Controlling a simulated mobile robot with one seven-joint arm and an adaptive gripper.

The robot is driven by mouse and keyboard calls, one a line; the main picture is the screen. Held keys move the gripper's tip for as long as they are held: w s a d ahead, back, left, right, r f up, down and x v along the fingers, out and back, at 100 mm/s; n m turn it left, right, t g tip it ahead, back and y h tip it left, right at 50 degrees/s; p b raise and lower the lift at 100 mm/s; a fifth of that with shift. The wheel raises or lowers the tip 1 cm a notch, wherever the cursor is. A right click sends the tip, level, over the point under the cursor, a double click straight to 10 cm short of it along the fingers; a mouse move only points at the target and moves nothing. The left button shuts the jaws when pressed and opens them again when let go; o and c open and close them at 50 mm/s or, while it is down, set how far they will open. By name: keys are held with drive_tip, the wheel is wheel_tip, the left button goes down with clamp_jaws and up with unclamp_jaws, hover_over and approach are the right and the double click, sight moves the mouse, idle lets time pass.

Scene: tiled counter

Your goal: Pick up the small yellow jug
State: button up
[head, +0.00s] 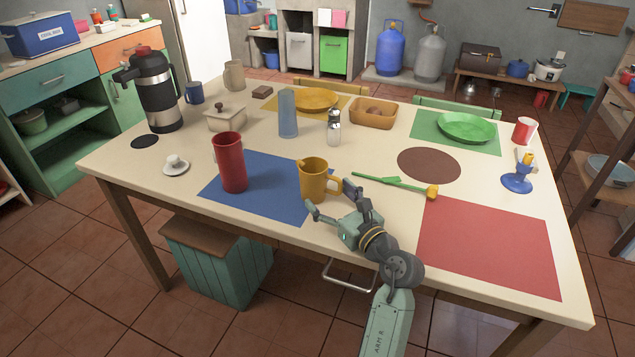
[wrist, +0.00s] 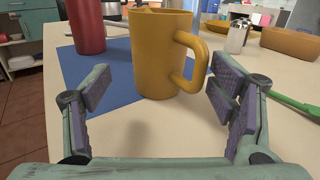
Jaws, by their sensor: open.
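The small yellow jug (head: 313,181) stands upright at the right edge of the blue mat, near the front of the table. Its handle faces right in both views. My gripper (head: 331,202) is open and empty, in front of the jug and low over the table. In the wrist view the jug (wrist: 160,55) stands ahead of my gripper (wrist: 160,92), between the lines of the two fingers and nearer the right one. The fingers look apart from the jug, and its handle lies just beyond the right fingertip.
A tall red cup (head: 231,163) stands left of the jug on the blue mat (head: 272,200). A green stick with a yellow head (head: 395,184) lies to the right. A blue glass (head: 288,114) and a shaker (head: 334,128) stand behind. The red mat (head: 488,245) is bare.

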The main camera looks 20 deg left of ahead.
sight(322, 188)
drive_tip(key=p+x, duration=0.1)
drive_tip(key=x, duration=0.4)
drive_tip(key=shift+w+a, duration=0.2)
drive_tip(key=shift+a, duration=0.1)
drive_tip(key=c, duration=1.2)
drive_tip(key=shift+r, duration=0.1)
